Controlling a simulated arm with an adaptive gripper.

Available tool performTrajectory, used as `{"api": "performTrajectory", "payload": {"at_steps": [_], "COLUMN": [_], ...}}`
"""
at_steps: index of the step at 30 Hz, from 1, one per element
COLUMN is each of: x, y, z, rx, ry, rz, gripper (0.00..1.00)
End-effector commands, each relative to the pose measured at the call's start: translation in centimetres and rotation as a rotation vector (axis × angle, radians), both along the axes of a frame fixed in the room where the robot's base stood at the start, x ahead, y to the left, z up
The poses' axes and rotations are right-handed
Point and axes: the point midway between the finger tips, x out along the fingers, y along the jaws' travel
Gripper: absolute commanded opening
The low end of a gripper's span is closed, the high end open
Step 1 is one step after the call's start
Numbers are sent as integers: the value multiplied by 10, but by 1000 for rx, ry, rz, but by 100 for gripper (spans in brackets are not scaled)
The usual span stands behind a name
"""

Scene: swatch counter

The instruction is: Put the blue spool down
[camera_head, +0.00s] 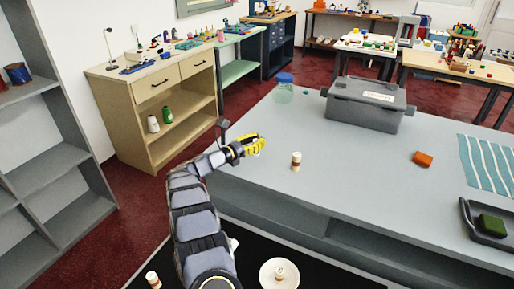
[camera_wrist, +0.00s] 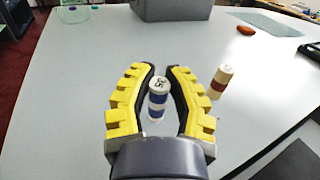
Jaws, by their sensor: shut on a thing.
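My gripper (camera_head: 249,147) reaches over the left part of the grey counter (camera_head: 340,184). In the wrist view my gripper (camera_wrist: 160,73) has its yellow fingers on either side of the blue spool (camera_wrist: 157,100), a white cylinder with blue bands and a marked top. It is shut on the spool, which looks upright. I cannot tell whether the spool's base touches the counter. In the head view the fingers mostly hide it. A white spool with a red-brown band (camera_head: 296,161) stands upright to the right, apart from my gripper; it also shows in the wrist view (camera_wrist: 220,83).
A blue-lidded jar (camera_head: 284,92) and a grey case (camera_head: 366,106) stand at the back. An orange object (camera_head: 422,159), a striped cloth (camera_head: 488,163) and a dark tray (camera_head: 470,223) with a green block (camera_head: 492,225) are at right. The counter's middle is clear.

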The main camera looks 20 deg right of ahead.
Motion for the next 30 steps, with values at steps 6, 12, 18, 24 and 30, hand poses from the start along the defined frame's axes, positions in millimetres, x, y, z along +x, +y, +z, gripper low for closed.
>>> {"api": "performTrajectory", "payload": {"at_steps": [6,12,18,24,30], "x": [-1,-1,-1,-1,-1], "y": [0,0,0,0,1], "z": [-27,-26,-29,-29,-25], "rx": [-1,0,0,0,0], "ry": [0,-1,-1,-1,-1], "rz": [-1,-1,-2,-1,0], "gripper": [0,0,43,43,43]}}
